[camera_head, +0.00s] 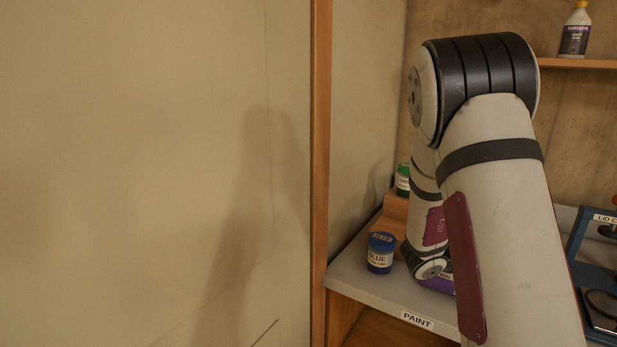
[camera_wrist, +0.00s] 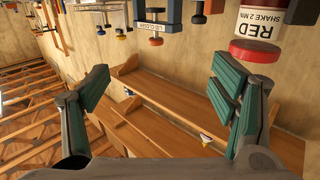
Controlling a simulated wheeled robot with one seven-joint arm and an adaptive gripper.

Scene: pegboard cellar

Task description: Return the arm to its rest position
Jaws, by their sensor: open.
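My arm (camera_head: 495,180) fills the right of the head view, bent at a dark-banded joint, with its lower part reaching down over the paint shelf. My gripper is hidden there. In the wrist view my gripper (camera_wrist: 160,85) is open, its two green-padded fingers wide apart and nothing between them. A jar labelled RED (camera_wrist: 263,24) with a red lid shows at the upper right of the wrist view, beyond the right finger. It appears apart from the finger.
A blue jar (camera_head: 380,253) stands on the PAINT shelf (camera_head: 355,277) beside my arm. A green jar (camera_head: 403,180) is behind, partly hidden. A blue-framed stand (camera_head: 578,252) is at right. A bottle (camera_head: 575,30) stands on the upper shelf. A wooden post (camera_head: 320,170) borders the shelf's left.

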